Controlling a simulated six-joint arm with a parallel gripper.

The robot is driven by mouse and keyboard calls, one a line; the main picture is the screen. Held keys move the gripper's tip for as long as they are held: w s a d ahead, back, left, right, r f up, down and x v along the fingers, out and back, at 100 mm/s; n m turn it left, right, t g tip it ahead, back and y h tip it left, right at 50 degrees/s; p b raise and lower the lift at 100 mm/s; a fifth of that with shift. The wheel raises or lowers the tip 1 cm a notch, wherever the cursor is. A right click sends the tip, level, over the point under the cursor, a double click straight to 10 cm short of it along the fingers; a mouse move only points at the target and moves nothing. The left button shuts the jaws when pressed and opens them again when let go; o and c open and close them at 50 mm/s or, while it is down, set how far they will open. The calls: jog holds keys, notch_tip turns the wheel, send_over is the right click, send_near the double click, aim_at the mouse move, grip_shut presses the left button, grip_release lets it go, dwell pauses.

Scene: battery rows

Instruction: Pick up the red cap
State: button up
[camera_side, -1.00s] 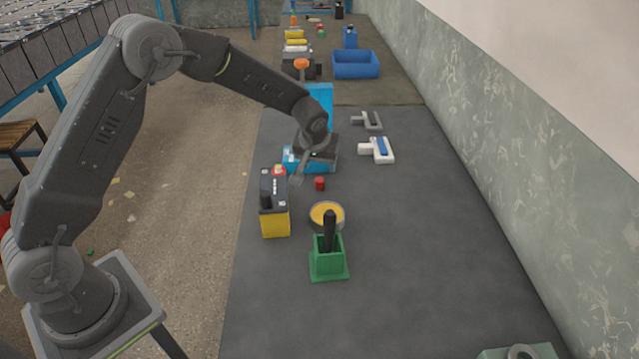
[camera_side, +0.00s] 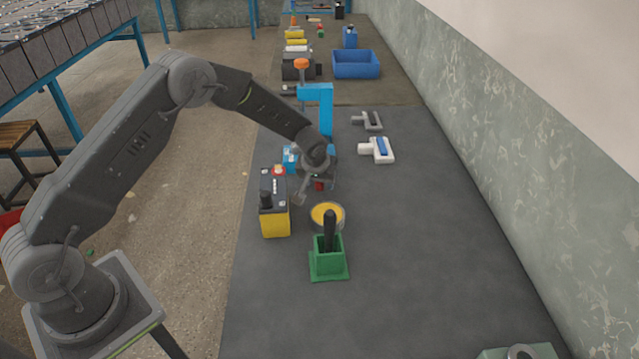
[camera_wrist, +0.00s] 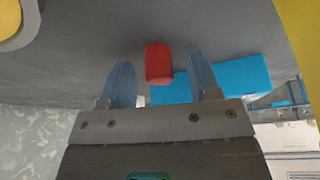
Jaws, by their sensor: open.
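The red cap (camera_side: 319,185) stands on the dark grey mat and is partly hidden by my gripper in the side view. My gripper (camera_wrist: 162,80) is open, with visible space on both sides of the cap; nothing is held. In the side view my gripper (camera_side: 318,180) is low over the mat at the cap, its fingertips hard to make out.
A black and yellow battery (camera_side: 275,222) with a red cap on top stands to the left. A yellow-topped round tin (camera_side: 340,222) and a green holder (camera_side: 328,264) with a black tool are nearer the camera. A blue stand (camera_side: 326,105) is behind.

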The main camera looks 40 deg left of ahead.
jog(key=shift+c, duration=0.5)
jog(key=c, duration=0.9)
jog(key=shift+o, duration=0.2)
jog(key=shift+r, duration=0.1)
jog(key=shift+r, duration=0.55)
jog(key=r, duration=0.2)
jog(key=a+r, duration=0.1)
jog(key=shift+s+r, duration=0.3)
jog(key=s+a+r, duration=0.5)
jog(key=a+r, duration=0.1)
jog(key=a, duration=0.3)
jog(key=shift+s, duration=0.25)
